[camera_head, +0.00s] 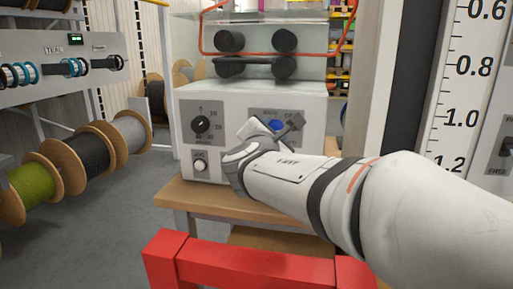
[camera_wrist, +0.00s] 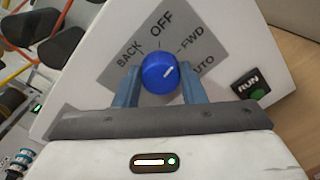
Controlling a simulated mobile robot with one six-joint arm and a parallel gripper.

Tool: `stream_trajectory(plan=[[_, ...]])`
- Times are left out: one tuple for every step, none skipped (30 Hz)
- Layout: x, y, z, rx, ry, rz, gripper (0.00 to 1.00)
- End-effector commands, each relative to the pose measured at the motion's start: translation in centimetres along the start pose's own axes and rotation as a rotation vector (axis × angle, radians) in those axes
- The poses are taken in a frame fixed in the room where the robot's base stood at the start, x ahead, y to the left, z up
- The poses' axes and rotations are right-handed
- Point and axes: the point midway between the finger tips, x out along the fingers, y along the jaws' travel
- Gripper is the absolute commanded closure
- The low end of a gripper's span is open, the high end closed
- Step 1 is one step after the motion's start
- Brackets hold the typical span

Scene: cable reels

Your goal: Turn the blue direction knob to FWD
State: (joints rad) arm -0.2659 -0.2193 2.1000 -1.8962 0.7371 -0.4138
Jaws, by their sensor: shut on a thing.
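The blue direction knob (camera_wrist: 158,66) sits on a grey label plate (camera_wrist: 129,42) on the white machine's front. Labels BACK, OFF, FWD and AUTO run around it from left to right. Its white mark points to the upper right, about toward FWD. My gripper (camera_wrist: 162,82) is shut on the knob, one finger on each side. In the head view the knob (camera_head: 276,125) shows behind my gripper (camera_head: 284,127), which partly covers the plate.
A green-lit RUN button (camera_wrist: 251,86) is right of the plate. A black dial (camera_head: 201,124) and a round white knob (camera_head: 200,165) are on the machine's left. A red rail (camera_head: 255,266) stands in front of the wooden bench (camera_head: 200,196). Cable reels (camera_head: 85,151) stand left.

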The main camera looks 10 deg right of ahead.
Motion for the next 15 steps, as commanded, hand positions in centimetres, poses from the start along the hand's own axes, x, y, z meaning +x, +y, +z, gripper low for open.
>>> stream_trajectory(plan=[[0.0, -0.36, -0.37, 0.031, 0.0, 0.001, 0.86], [0.01, -0.34, -0.34, 0.049, 0.0, 0.001, 0.86], [0.01, -0.31, -0.3, 0.07, 0.002, 0.0, 0.86], [0.0, -0.3, -0.29, 0.084, 0.003, 0.001, 0.86], [0.0, -0.29, -0.28, 0.098, 0.004, 0.0, 0.86], [0.0, -0.27, -0.24, 0.115, 0.004, 0.0, 0.86], [0.0, -0.24, -0.19, 0.126, 0.004, 0.0, 0.86], [0.0, -0.21, -0.16, 0.137, 0.005, 0.0, 0.86], [0.0, -0.2, -0.13, 0.149, 0.005, 0.0, 0.86], [0.0, -0.2, -0.11, 0.157, 0.005, -0.001, 0.86], [0.0, -0.19, -0.1, 0.163, 0.006, -0.001, 0.86], [0.0, -0.18, -0.07, 0.17, 0.006, -0.002, 0.86], [0.0, -0.17, -0.05, 0.175, 0.006, -0.002, 0.86], [0.01, -0.15, -0.03, 0.178, 0.006, -0.002, 0.86], [0.01, -0.13, -0.01, 0.182, 0.007, -0.002, 0.86]])
